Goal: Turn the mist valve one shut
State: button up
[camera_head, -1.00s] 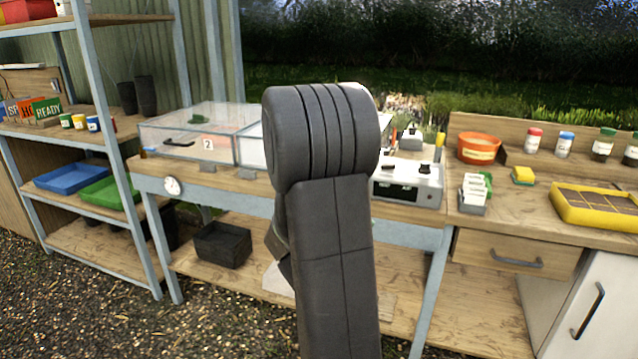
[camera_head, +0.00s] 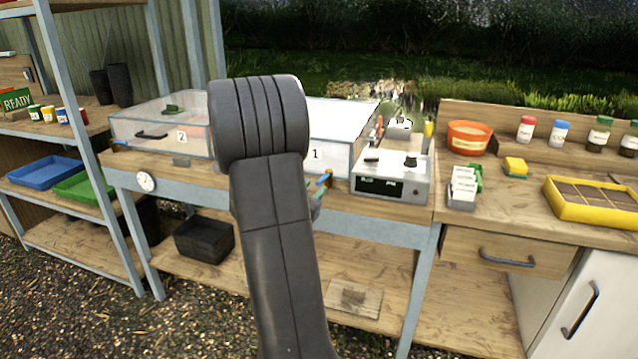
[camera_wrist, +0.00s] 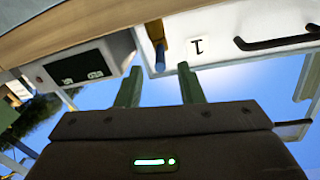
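Mist valve one, a brass body with a blue lever (camera_head: 324,180), sits on the front of the clear box marked 1 (camera_head: 340,157), at its right end. In the wrist view the blue lever (camera_wrist: 160,57) hangs from the brass body, beside the inverted 1 label, and points towards my gripper. My gripper (camera_wrist: 159,72) is open, its two green fingers on either side of the lever's line in the picture. I cannot tell whether the lever lies between the fingertips. In the head view my arm hides most of the gripper and part of box 1.
A grey control box (camera_head: 392,178) with a dark display stands just right of the valve. Box 2 (camera_head: 160,130) stands left, with a black handle and a green item on top. A yellow tray (camera_head: 597,208) and orange pot (camera_head: 469,137) are on the right bench.

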aim_at(320, 182)
jog(key=x, duration=0.5)
grip_shut()
